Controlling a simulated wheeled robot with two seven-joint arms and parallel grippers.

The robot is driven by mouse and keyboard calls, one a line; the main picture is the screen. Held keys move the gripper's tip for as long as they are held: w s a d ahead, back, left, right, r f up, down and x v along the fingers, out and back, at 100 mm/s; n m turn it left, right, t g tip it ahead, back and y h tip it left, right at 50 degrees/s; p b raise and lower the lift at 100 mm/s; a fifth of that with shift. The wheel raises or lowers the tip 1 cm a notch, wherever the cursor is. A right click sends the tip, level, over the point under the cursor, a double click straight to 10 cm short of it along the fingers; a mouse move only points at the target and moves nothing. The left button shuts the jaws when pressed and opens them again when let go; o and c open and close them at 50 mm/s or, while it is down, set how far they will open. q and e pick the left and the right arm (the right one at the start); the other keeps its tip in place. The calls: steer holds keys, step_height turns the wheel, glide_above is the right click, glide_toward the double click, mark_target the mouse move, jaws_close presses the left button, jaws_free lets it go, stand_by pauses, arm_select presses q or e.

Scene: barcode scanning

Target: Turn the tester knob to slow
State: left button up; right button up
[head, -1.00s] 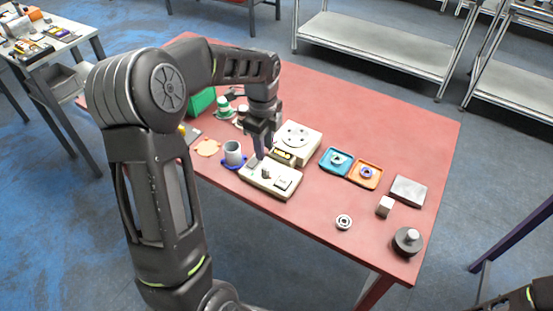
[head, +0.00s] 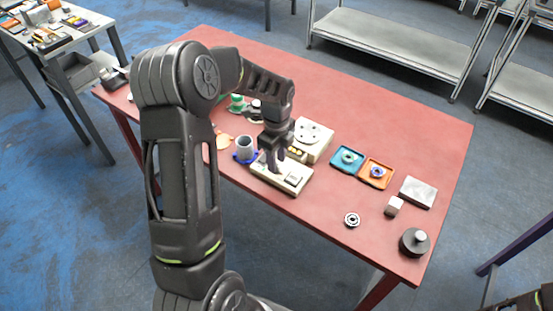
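The tester is a low beige box (head: 294,182) near the front edge of the red table, with a light switch-like panel on its right part. My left gripper (head: 273,168) points down over the left part of the tester, fingertips at or just above its top. The knob is hidden behind the fingers, and I cannot tell whether they touch it or how far apart they are. The knob's setting cannot be read. My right gripper is not in view; only a dark piece of my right arm shows at the bottom right corner.
A taller beige box with a round dial (head: 312,138) stands just behind the tester. A grey cup (head: 244,147) is to its left. Blue (head: 346,159) and orange (head: 376,173) trays, a bearing (head: 352,220) and a dark knobbed weight (head: 414,242) lie right. The table's back is clear.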

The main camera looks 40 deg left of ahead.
arm_select(q)
steer(key=shift+f, duration=0.55)
steer(key=shift+c, duration=0.3)
jaws_close()
